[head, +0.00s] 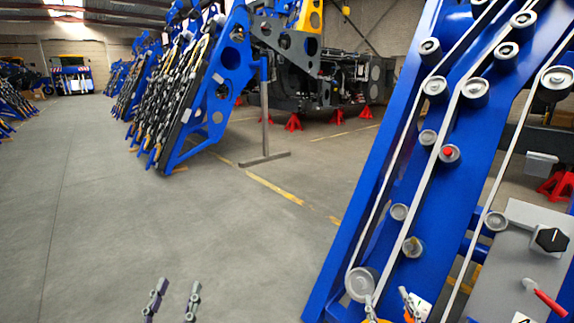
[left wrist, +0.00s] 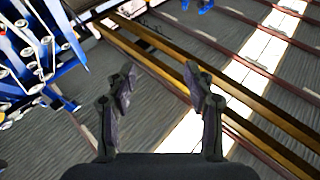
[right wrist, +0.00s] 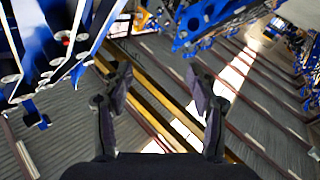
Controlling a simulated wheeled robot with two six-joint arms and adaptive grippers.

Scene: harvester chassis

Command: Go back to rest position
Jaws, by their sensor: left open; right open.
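My left gripper (head: 172,300) shows at the bottom of the head view, left of centre, over bare grey floor. Its two fingers stand apart with nothing between them, which also shows in the left wrist view (left wrist: 160,85). My right gripper (head: 390,304) shows at the bottom edge of the head view, overlapping the lower end of the blue chassis panel (head: 343,240). Whether it touches the panel cannot be told. In the right wrist view its fingers (right wrist: 160,85) are apart and empty.
The blue panel carries several grey rollers and pale belts. A grey control plate (head: 500,265) with a black knob (head: 551,240) and a red-handled lever (head: 545,296) is at right. Blue machine frames (head: 190,100) stand further back. The floor (head: 110,210) at left is clear.

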